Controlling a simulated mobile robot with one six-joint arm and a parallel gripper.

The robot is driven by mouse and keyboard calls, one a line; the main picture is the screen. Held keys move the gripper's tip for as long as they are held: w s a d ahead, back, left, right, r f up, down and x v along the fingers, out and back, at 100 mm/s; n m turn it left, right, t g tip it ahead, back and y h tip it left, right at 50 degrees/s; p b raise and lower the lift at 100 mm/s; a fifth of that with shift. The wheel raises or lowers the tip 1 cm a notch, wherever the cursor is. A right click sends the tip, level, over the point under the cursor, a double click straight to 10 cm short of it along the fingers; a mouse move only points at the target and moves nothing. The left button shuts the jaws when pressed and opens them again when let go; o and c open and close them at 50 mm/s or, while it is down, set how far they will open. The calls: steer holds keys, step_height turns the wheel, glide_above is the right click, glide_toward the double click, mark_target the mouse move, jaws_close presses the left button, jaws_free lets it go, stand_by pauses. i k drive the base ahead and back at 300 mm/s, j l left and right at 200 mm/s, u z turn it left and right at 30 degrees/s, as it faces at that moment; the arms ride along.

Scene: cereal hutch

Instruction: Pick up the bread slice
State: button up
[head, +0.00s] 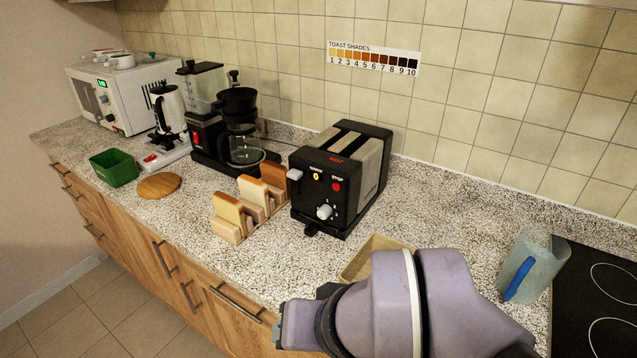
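Three bread slices stand upright in a light wooden rack (228,233) left of the toaster in the head view. The front slice (228,208) and the middle slice (251,189) are pale golden with brown crust. The back slice (274,176) looks browner and is partly hidden.
A black toaster (325,195) stands right of the rack. A wooden tray (362,262) is partly hidden behind my arm. A jug (533,262) with a blue handle stands by the hob (590,255). A coffee maker (203,140), round board (158,185) and green bin (114,167) are further left.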

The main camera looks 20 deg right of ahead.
mark_target(252, 189)
steer(key=i+j+z, duration=0.2)
steer(key=i+j, duration=0.25)
steer(key=i+j+z, duration=0.2)
steer(key=i+j, duration=0.2)
steer(key=j, duration=0.25)
